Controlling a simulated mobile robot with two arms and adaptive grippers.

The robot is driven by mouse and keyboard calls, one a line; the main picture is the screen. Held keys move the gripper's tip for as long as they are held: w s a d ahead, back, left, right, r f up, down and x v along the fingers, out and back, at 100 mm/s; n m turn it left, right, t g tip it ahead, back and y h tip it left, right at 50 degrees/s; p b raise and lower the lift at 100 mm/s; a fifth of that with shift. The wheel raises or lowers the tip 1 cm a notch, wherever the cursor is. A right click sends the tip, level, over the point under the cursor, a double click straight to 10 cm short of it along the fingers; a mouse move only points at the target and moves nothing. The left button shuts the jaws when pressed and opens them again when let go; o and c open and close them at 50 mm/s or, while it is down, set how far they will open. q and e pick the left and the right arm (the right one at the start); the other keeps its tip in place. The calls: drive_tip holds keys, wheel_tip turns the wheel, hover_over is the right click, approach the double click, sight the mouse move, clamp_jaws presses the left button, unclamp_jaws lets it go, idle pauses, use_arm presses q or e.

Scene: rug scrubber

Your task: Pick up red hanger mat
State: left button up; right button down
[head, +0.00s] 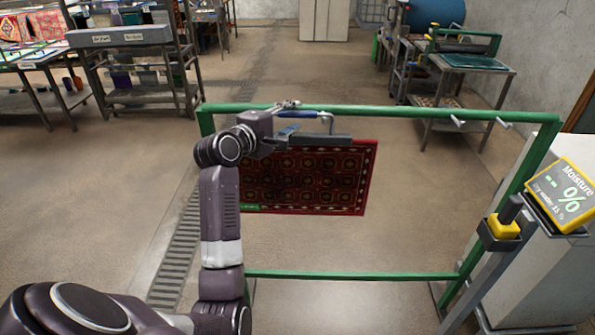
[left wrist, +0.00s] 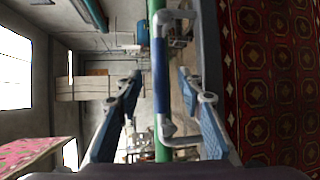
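The red hanger mat (head: 318,178), dark red with a patterned field, hangs from a grey clamp bar (head: 325,140) at the green frame (head: 400,114). It also shows along the right of the left wrist view (left wrist: 272,85). Its hanger has a blue handle (head: 298,114) near the frame's top bar. My left gripper (head: 289,130) is at the handle, its arm partly covering the mat's left side. In the left wrist view the blue-padded fingers are spread, with the blue handle (left wrist: 161,85) appearing between them; contact cannot be told. My right gripper is not in view.
Empty hooks (head: 480,121) stick out from the top bar at right. A yellow moisture meter (head: 564,194) stands at the right edge. Metal tables (head: 460,90) and a cart (head: 140,75) stand farther back. The floor around the frame is largely clear, with a drain grate (head: 178,255).

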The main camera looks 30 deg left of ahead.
sight(297, 114)
use_arm(q)
drive_tip(key=shift+w+d+f+p, duration=0.1)
drive_tip(key=shift+w+p, duration=0.05)
drive_tip(key=shift+w, duration=0.45)
drive_tip(key=shift+w+d+p, duration=0.1)
drive_tip(key=shift+w+p, duration=0.05)
drive_tip(key=shift+w, duration=0.45)
drive_tip(key=shift+w+f, duration=0.25)
drive_tip(key=shift+w, duration=0.3)
drive_tip(key=shift+s, duration=0.1)
drive_tip(key=shift+c, duration=0.5)
clamp_jaws()
drive_tip(key=shift+r, duration=0.25)
